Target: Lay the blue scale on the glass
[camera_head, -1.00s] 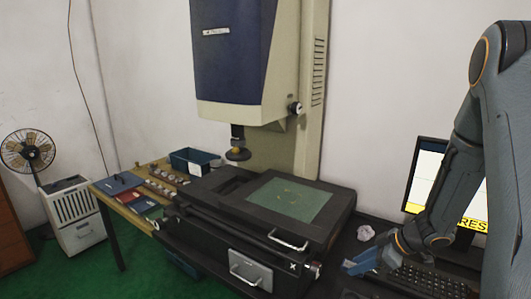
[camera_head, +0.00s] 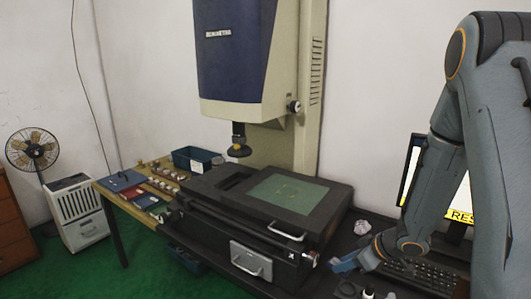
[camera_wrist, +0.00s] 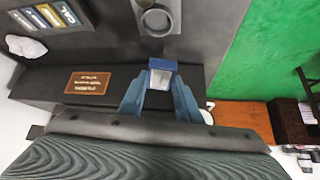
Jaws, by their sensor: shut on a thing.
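The glass (camera_head: 290,193) is a green pane set in the top of the black measuring stage. My gripper (camera_head: 345,264) is low at the right, in front of the keyboard and to the right of the stage, apart from the glass. In the wrist view my gripper (camera_wrist: 161,84) has its blue-grey fingers closed on a small blue piece (camera_wrist: 163,66) with a pale face below it. This piece appears to be the blue scale; most of it is hidden or seen end-on. The glass is not clearly seen in the wrist view.
The measuring head (camera_head: 239,148) hangs behind the glass. A metal handle (camera_head: 285,232) sticks out at the stage's front. Crumpled paper (camera_head: 364,227) lies between stage and monitor, with a keyboard (camera_head: 420,275) at right. A blue bin (camera_head: 193,159) stands on the left table.

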